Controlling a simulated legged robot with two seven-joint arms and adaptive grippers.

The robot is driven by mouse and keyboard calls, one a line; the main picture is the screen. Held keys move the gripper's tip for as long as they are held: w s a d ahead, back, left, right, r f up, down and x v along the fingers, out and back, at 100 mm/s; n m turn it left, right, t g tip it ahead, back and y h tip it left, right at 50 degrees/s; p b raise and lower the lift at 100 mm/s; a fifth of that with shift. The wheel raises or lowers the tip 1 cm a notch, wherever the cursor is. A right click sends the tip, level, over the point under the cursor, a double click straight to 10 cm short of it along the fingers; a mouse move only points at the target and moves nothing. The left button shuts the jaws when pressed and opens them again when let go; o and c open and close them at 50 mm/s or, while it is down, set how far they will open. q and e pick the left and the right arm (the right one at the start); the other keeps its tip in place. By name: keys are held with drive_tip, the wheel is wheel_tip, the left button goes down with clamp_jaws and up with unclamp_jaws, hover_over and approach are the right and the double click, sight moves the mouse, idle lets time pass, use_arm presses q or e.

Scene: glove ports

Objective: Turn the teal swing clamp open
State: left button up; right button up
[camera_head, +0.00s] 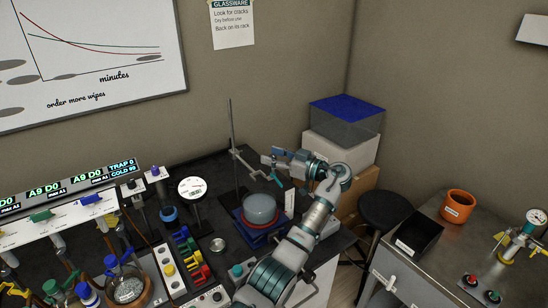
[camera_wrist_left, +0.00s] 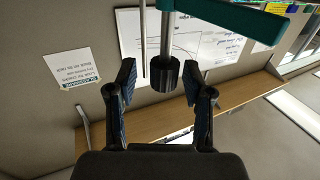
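The teal swing clamp (camera_head: 276,175) is beside a thin upright stand rod (camera_head: 232,130) over the dark bench. In the left wrist view its teal bar (camera_wrist_left: 235,18) crosses the top right, and a black cylindrical knob (camera_wrist_left: 167,76) hangs near the fingertips. My left gripper (camera_head: 270,156) is right beside the clamp in the head view. In the left wrist view the two fingers (camera_wrist_left: 160,84) are apart, with the knob showing between their tips. I cannot tell whether they touch it. My right gripper is not in view.
A clear round vessel (camera_head: 260,207) sits on a red and blue stand below the clamp. A blue-lidded box (camera_head: 346,118) is behind my arm. An orange pot (camera_head: 457,206) is on the right bench.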

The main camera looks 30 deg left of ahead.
use_arm(q)
drive_tip(key=d, duration=0.7)
drive_tip(key=shift+w+d, duration=0.2)
drive_tip(key=shift+d, duration=0.15)
drive_tip(key=shift+a+f, duration=0.1)
drive_tip(key=shift+a, duration=0.05)
